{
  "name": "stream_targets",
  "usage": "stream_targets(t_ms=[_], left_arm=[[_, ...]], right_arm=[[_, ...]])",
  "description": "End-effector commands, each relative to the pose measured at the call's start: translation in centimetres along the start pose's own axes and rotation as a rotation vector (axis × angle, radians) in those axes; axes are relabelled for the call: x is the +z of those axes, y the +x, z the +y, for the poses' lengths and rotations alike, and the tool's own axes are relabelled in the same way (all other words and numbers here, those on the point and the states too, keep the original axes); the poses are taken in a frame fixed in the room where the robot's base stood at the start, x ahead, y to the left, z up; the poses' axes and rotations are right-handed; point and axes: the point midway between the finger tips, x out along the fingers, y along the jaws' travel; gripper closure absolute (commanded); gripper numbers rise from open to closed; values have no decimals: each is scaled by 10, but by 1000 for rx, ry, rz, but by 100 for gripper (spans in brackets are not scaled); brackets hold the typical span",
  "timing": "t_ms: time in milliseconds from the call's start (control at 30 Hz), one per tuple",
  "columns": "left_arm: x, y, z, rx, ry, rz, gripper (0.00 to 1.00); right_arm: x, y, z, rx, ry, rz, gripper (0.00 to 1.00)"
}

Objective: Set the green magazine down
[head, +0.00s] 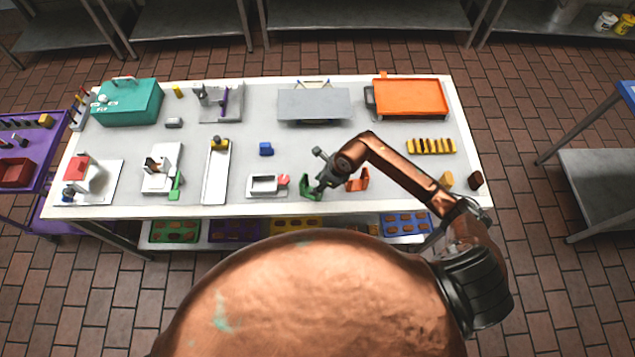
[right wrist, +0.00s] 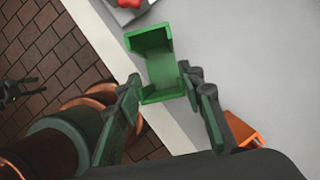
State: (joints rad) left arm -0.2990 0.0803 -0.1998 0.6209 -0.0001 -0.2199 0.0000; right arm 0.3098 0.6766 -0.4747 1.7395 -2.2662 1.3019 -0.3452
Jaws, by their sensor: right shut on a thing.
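The green magazine (head: 309,189) is an open, U-shaped green holder near the front edge of the white table (head: 400,200). My right gripper (head: 318,187) is shut on it from the robot's side. In the right wrist view the green magazine (right wrist: 162,70) sits between the two dark fingertips (right wrist: 163,84), which grip its near end. It is over the tabletop near the edge; I cannot tell whether its underside touches. A small dark claw, probably my left gripper (right wrist: 22,90), shows over the floor at the left of that view; its jaws are unclear.
An orange magazine (head: 359,180) stands just right of the green one. A white fixture with a red part (head: 267,185) is close on the left. A blue block (head: 266,149) lies behind. An orange tray (head: 410,98) and grey plate (head: 314,104) are farther back.

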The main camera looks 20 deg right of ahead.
Motion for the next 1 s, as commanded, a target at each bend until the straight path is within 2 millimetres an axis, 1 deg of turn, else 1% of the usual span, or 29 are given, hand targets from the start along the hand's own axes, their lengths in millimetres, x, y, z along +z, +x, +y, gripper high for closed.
stream_targets(t_ms=[233, 267, 467, 500, 833, 933, 1000], left_arm=[[1, 4, 0, 0, 0, -1, 60], [1, 3, 0, 0, 0, -1, 60], [1, 2, 1, 1, 0, -2, 60], [1, 2, 1, 1, 0, -2, 60], [1, 0, 1, 1, 0, -2, 60], [2, 3, 1, 1, 0, -3, 60], [3, 5, 1, 1, 0, -3, 60]], right_arm=[[-1, 2, 0, -1, -1, -1, 100], [-1, 2, 0, -1, 0, 0, 63], [-1, 1, 0, 0, 0, 0, 49], [-1, 1, 0, 0, 0, 0, 47], [0, -2, 0, -1, 0, -1, 47], [0, -12, -2, -3, -2, -2, 47], [0, -24, -2, -4, -3, 0, 47]])
